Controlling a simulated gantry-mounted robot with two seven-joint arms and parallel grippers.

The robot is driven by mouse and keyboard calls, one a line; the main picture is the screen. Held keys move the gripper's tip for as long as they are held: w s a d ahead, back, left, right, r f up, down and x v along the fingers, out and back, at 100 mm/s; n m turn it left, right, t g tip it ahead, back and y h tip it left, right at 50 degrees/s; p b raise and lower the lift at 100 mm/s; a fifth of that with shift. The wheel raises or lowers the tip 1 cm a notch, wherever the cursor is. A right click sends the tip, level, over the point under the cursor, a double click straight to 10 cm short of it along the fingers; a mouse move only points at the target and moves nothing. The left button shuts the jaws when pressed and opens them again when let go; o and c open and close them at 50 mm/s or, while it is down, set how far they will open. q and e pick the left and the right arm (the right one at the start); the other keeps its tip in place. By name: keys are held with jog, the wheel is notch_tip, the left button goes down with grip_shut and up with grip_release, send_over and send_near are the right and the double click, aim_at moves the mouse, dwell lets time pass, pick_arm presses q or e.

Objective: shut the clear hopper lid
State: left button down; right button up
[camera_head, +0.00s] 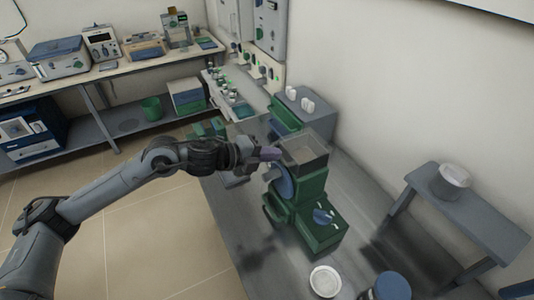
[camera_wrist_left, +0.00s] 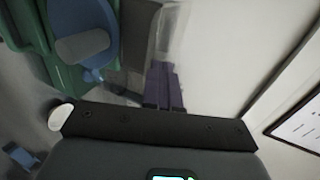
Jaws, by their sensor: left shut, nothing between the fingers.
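The green machine (camera_head: 302,200) stands on the grey bench with a clear, dark-edged hopper (camera_head: 304,152) on top. I cannot make out clearly where the lid lies or its angle. My left gripper (camera_head: 269,154) has its purple fingers shut and empty, close to the hopper's left side. In the left wrist view the shut fingers (camera_wrist_left: 163,86) point at a translucent panel (camera_wrist_left: 170,32), which may be part of the hopper or lid; I cannot tell if they touch. The machine's blue round part (camera_wrist_left: 84,35) shows beside them. My right gripper is not in view.
A grey and green box machine (camera_head: 303,113) stands behind the hopper. A white dish (camera_head: 325,281) and a blue-lidded jar (camera_head: 392,286) are at the bench's near end. A grey stool-like stand (camera_head: 465,205) with a white container is at the right.

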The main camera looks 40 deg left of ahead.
pick_arm(q)
jog(key=shift+a+f, duration=0.1)
jog(key=shift+f, duration=0.15)
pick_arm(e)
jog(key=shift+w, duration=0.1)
pick_arm(q)
jog(key=shift+r, duration=0.1)
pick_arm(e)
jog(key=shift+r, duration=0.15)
